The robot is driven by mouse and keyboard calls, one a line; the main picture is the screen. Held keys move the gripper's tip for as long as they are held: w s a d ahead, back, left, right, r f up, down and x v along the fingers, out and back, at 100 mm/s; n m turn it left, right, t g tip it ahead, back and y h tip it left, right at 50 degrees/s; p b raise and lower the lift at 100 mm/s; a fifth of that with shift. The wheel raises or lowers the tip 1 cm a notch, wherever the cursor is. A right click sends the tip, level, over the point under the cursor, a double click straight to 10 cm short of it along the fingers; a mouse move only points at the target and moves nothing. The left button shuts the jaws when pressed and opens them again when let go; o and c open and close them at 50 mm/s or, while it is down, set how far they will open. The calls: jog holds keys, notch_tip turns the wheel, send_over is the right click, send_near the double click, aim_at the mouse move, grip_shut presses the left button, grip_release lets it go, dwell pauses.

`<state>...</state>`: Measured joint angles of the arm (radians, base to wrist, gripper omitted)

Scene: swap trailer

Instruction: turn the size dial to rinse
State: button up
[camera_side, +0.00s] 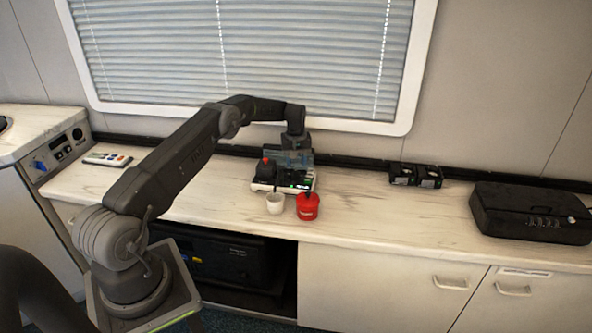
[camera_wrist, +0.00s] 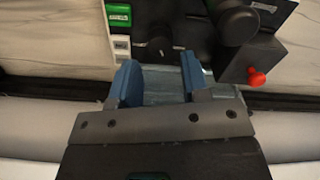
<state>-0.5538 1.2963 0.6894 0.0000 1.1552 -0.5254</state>
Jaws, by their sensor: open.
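A small black and white machine (camera_side: 267,187) stands on the counter under the window. In the wrist view its dark panel carries a large round black knob (camera_wrist: 238,24), a smaller dark knob (camera_wrist: 158,45) and a green labelled button (camera_wrist: 118,17). I cannot tell for sure which knob is the size dial, and the rinse mark is not readable. My gripper (camera_side: 293,158) is over the back of the machine, and in the wrist view its blue fingers (camera_wrist: 160,70) are apart with nothing held. The smaller knob lies just beyond the fingertips; contact is not visible.
A red knob (camera_wrist: 257,78) sticks out from the machine's side. A white cup (camera_side: 275,204) and a red canister (camera_side: 307,207) stand close in front. Two dark boxes (camera_side: 416,175) and a black lockbox (camera_side: 530,213) are to the right. The counter between is clear.

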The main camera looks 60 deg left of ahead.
notch_tip(320, 180, up, 9)
jog(key=shift+r, duration=0.15)
jog(key=shift+o, duration=1.2)
jog(key=shift+m, duration=0.3)
jog(key=m+t, duration=0.5)
jog(key=m, duration=0.8)
send_near(296, 172)
jog(key=shift+g, duration=0.3)
jog(key=x, duration=0.9)
jog(key=shift+w+a, duration=0.15)
jog(key=shift+w, duration=0.2)
jog(key=shift+c, duration=0.4)
